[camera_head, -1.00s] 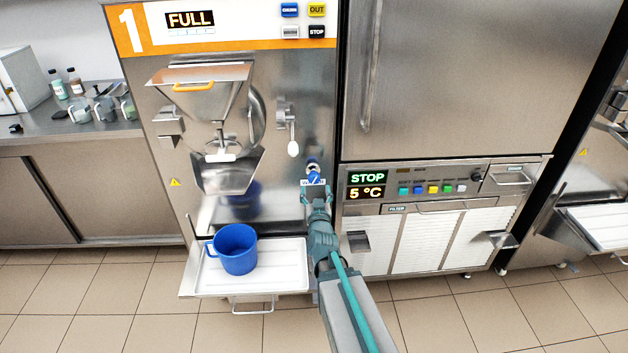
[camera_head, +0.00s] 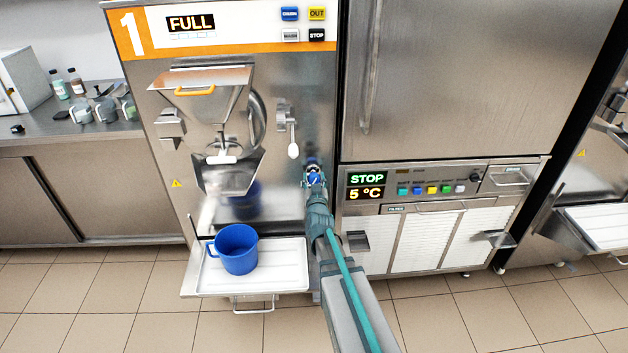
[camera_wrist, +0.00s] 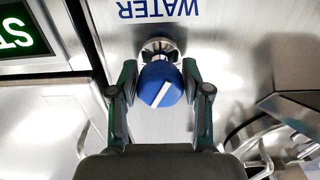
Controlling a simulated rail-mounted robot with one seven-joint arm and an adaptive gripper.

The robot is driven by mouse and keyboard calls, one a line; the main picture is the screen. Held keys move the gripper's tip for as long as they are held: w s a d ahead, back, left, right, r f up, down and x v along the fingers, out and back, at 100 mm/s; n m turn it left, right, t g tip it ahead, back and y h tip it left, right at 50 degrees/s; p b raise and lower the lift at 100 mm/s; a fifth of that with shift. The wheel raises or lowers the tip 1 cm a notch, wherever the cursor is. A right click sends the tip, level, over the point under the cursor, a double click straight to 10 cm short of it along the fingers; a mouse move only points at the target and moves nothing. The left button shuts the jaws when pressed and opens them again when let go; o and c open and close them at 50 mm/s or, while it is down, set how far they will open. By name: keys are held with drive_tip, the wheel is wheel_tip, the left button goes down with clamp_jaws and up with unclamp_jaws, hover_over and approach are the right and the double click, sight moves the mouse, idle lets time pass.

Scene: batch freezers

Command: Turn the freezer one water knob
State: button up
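The blue water knob (camera_head: 314,178) is on the front panel of freezer one (camera_head: 290,200), low on its right side. In the wrist view the knob (camera_wrist: 161,85) is round and blue with a white stripe running diagonally, under an upside-down WATER label (camera_wrist: 160,9). My gripper (camera_head: 314,183) is at the knob. In the wrist view my gripper (camera_wrist: 159,84) has one finger on each side of the knob. The fingers are spread. A gap shows at the left finger; the right finger is very close, and I cannot tell whether it touches.
A blue jug (camera_head: 236,250) stands on the white tray (camera_head: 285,280) left of my arm. A lever with a white end (camera_head: 292,151) hangs above the knob. The cabinet (camera_head: 430,220) with a STOP display (camera_head: 367,179) stands close on the right.

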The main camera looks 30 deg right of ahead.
drive_tip(key=c, duration=0.6)
drive_tip(key=shift+f+m+b, duration=0.1)
drive_tip(key=shift+m+b, duration=0.3)
drive_tip(key=shift+b, duration=0.2)
drive_tip(key=shift+f+m+b, duration=0.1)
drive_tip(key=shift+m+b, duration=0.5)
drive_tip(key=shift+b, duration=0.15)
drive_tip(key=m+b, duration=0.5)
drive_tip(key=m, duration=0.1)
drive_tip(key=shift+m, duration=0.4)
drive_tip(key=shift+a+r+m+b, duration=0.15)
drive_tip(key=shift+m+b, duration=0.7)
drive_tip(key=shift+m, duration=1.05)
drive_tip(key=shift+r, duration=0.1)
